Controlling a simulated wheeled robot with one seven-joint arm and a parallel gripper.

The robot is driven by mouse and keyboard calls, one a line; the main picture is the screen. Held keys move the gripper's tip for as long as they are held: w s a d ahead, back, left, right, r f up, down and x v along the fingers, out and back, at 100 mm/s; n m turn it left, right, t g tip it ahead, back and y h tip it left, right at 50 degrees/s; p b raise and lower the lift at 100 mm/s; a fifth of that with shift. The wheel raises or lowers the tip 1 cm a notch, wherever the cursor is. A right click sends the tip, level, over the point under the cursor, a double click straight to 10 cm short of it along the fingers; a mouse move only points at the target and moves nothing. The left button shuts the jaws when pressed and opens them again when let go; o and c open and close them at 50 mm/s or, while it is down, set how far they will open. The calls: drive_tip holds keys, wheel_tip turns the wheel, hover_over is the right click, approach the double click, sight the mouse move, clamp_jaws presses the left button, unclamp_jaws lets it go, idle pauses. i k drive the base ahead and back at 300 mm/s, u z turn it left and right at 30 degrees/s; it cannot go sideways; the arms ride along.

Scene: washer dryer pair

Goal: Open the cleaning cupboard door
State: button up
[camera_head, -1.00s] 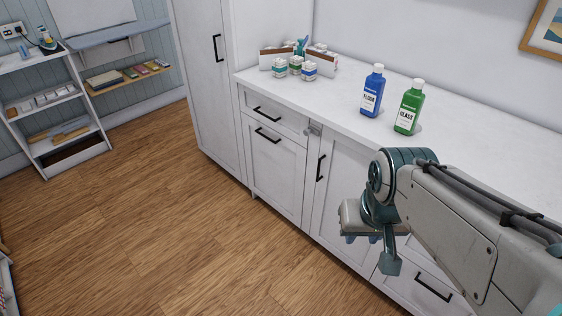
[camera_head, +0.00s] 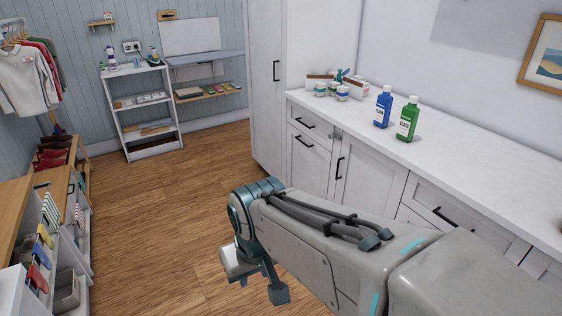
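A white cupboard door (camera_head: 362,178) with a vertical black handle (camera_head: 339,168) is in the counter run below the two bottles. It looks shut. A small grey catch (camera_head: 337,134) sits at its upper left corner. I cannot tell from any label whether this is the cleaning cupboard. A tall white cupboard door (camera_head: 266,90), also with a vertical black handle (camera_head: 276,71), is shut further back. My gripper (camera_head: 243,280) hangs low over the floor, left of the counter fronts and apart from both doors. Its fingers are mostly hidden behind the wrist.
A blue bottle (camera_head: 384,107) and a green bottle (camera_head: 407,119) stand on the white counter (camera_head: 470,143), with small jars (camera_head: 342,93) further back. Drawers (camera_head: 310,124) flank the door. A low unit with bins (camera_head: 50,250) lines the left. The wooden floor (camera_head: 170,200) between is clear.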

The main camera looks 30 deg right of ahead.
sight(370, 181)
drive_tip(key=u, duration=0.1)
drive_tip(key=i, duration=1.05)
drive_tip(key=z, duration=0.5)
drive_tip(key=i, duration=1)
drive_tip(key=z, duration=1.5)
drive_tip(key=i, duration=0.45)
drive_tip(key=z, duration=0.45)
